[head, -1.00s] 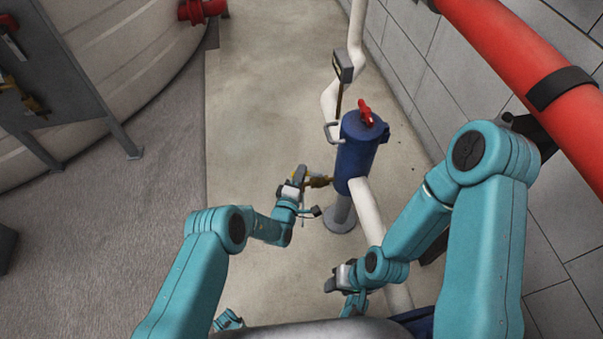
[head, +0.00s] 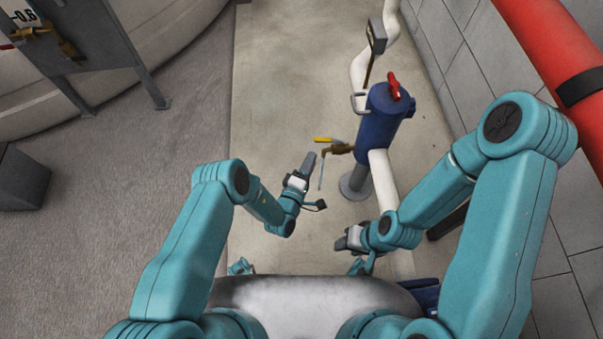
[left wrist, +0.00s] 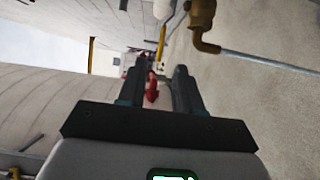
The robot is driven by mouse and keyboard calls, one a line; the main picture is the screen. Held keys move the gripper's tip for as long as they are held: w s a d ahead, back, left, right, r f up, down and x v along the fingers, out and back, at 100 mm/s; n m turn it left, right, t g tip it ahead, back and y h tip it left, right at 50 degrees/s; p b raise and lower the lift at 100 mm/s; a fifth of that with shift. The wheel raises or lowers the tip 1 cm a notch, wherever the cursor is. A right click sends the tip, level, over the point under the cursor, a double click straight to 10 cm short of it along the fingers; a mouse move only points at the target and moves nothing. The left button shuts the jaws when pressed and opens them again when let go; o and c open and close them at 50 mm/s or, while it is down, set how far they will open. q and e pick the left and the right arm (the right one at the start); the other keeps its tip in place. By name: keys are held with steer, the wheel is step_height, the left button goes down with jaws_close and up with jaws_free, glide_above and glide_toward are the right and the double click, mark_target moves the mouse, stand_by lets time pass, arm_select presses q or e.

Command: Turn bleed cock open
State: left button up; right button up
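The bleed cock (head: 341,148) is a brass fitting on the left side of a blue vessel (head: 379,131). Its yellow lever (head: 325,139) points left, away from the vessel, and a thin grey tube (head: 321,175) hangs below. In the left wrist view the brass cock (left wrist: 203,18) is at the top right, with the yellow lever (left wrist: 162,42) beyond the fingertips. My left gripper (head: 309,163) is left of the cock, apart from it. Its fingers (left wrist: 160,78) are spread with nothing held. My right gripper (head: 350,241) is low, in front of the vessel; its fingers are unclear.
A red handle (head: 394,88) tops the vessel, with a gauge box (head: 376,36) behind it. A white pipe (head: 381,178) runs from the vessel toward me. A thick red pipe (head: 545,50) crosses the upper right. Floor left of my left gripper is clear.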

arm_select(q)
steer(key=p+v, duration=0.1)
steer(key=v, duration=0.5)
steer(key=shift+s+a, duration=0.2)
steer(key=shift+s, duration=0.1)
